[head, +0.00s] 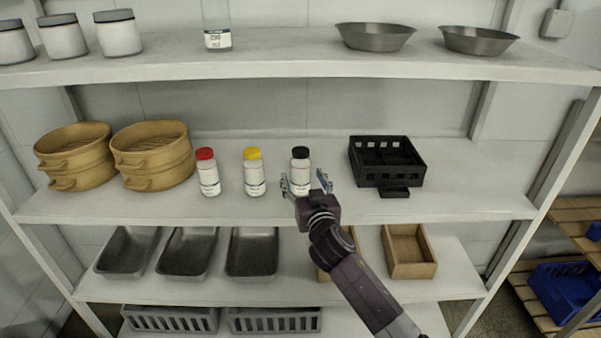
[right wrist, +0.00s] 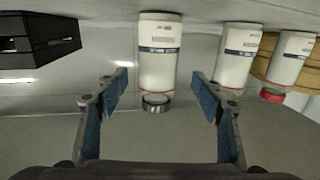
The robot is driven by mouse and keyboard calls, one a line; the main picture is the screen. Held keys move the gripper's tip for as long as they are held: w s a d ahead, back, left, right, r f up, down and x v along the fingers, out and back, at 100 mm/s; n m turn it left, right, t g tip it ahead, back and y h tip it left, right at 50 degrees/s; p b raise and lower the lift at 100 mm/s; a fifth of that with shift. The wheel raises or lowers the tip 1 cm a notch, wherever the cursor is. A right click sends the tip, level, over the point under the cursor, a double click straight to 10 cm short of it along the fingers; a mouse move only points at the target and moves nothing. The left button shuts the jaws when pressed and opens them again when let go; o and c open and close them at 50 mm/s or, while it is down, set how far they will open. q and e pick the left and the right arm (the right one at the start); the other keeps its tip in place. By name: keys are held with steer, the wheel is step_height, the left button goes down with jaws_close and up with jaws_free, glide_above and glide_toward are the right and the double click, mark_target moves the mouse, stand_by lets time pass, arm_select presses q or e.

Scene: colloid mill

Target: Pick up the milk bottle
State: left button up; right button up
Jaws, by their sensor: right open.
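Three white bottles stand upright in a row on the middle shelf: one with a red cap (head: 208,173), one with a yellow cap (head: 254,173) and one with a black cap (head: 301,168). I cannot tell from their labels which is the milk bottle. My right gripper (head: 305,182) is open in front of the black-capped bottle, with its fingers apart to either side. In the right wrist view, which is upside down, this bottle (right wrist: 159,60) shows between the two open fingers (right wrist: 160,92), with no visible contact. My left gripper is out of view.
Bamboo steamers (head: 152,155) stand left of the bottles. A black crate (head: 386,162) stands to the right, with free shelf between. The upper shelf (head: 290,66) runs above. Metal trays (head: 188,252) and wooden boxes (head: 409,252) are on the shelf below.

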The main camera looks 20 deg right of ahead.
mark_target(303, 173)
steer(key=w, duration=0.1)
steer(key=w+p, duration=0.1)
steer(key=w, duration=0.1)
steer(key=shift+w+d+r, duration=0.15)
steer(key=shift+w+d, duration=0.1)
steer(key=shift+d, duration=0.1)
steer(key=shift+w, duration=0.75)
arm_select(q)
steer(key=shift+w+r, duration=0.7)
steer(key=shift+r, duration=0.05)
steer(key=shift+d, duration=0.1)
arm_select(e)
steer(key=shift+c, duration=0.4)
steer(key=c, duration=1.2)
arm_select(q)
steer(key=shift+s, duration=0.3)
arm_select(e)
steer(key=shift+c, duration=0.9)
